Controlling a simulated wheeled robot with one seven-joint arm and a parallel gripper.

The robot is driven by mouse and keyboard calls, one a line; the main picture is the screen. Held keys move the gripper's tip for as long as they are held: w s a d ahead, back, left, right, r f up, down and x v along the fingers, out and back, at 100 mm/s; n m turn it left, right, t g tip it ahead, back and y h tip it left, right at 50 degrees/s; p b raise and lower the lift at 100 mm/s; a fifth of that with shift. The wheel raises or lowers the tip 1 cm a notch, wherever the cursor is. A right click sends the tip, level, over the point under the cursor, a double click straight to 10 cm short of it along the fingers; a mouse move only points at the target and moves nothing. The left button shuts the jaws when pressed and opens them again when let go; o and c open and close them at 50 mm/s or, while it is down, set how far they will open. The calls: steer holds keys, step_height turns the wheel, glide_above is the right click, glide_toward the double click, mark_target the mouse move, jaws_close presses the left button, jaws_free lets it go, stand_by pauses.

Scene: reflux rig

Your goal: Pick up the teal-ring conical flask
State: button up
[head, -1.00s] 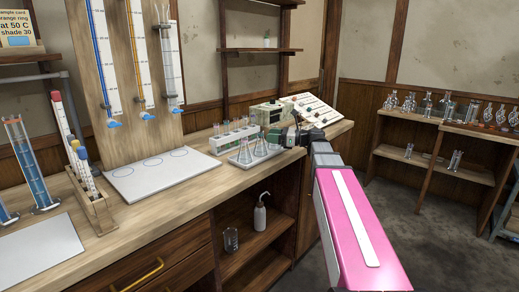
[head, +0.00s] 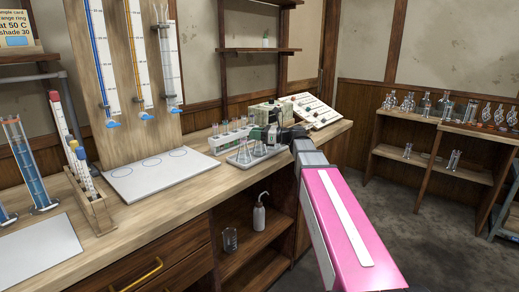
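Small clear conical flasks (head: 243,154) stand on a light tray (head: 235,163) on the wooden bench. They are too small in the head view for me to tell which one has a teal ring. My gripper (head: 262,135) is over the right part of the tray, close to the flasks' necks. My dark wrist and pink arm reach in from the lower right and hide the tray's right side. The fingers are too small and dark to show whether they are open or shut, or whether they touch a flask.
A white rack (head: 228,139) with glass tubes stands just behind the tray. A beige box (head: 264,113) and a sloped white panel (head: 308,110) are behind my gripper. A white board (head: 150,172) lies left of the tray. Bare bench top lies in front of the board.

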jaws_close()
steer(key=shift+r, duration=0.1)
